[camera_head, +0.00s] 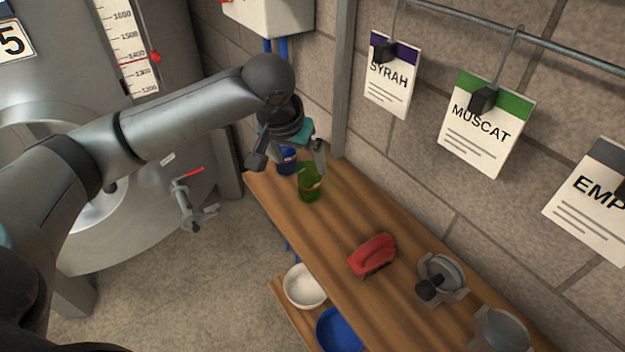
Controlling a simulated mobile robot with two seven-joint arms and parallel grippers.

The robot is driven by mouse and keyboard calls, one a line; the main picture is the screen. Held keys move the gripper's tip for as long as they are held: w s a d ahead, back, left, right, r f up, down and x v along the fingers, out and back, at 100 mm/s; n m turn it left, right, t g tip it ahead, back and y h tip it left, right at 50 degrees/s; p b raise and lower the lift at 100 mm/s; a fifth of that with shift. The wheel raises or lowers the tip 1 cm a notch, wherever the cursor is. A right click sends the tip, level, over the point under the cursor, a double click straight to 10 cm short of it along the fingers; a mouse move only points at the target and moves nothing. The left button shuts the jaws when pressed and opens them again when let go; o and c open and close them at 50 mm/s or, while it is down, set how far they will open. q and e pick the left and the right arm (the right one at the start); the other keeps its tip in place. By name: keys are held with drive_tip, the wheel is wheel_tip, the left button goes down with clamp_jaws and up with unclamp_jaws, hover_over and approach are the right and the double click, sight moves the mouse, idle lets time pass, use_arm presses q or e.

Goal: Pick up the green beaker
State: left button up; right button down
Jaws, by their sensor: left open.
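The green beaker (309,184) stands upright near the far end of the wooden bench. My left gripper (290,163) is above and just behind it in the picture, pointing down, with its fingers apart. One finger is to the upper left of the beaker and the other is close to its upper right rim. I cannot tell whether that finger touches the beaker. My right gripper is not in view.
A blue beaker (287,160) stands just beyond the green one, partly under the gripper. Nearer on the bench (338,222) are a red object (372,255), a metal clamp fitting (440,279) and a grey container (499,331). Bowls sit on a lower shelf.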

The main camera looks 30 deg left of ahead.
sight(306, 180)
use_arm(q)
drive_tip(key=b+x, duration=0.1)
drive_tip(key=x, duration=0.7)
drive_tip(key=shift+f, duration=0.1)
drive_tip(key=shift+w+b+x, duration=0.15)
drive_tip(key=shift+b+x, duration=0.3)
drive_tip(key=shift+x, duration=1.1)
drive_tip(key=shift+w+b+x, duration=0.15)
drive_tip(key=shift+b+x, duration=0.25)
drive_tip(key=shift+x, duration=1.2)
drive_tip(key=shift+a, duration=0.15)
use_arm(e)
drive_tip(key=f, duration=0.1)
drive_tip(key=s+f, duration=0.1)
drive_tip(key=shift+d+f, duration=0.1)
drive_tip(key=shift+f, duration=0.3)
use_arm(q)
drive_tip(key=shift+c, duration=0.2)
drive_tip(key=c, duration=1.3)
drive_tip(key=shift+c, duration=0.2)
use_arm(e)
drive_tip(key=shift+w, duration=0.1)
use_arm(q)
drive_tip(key=shift+r, duration=0.3)
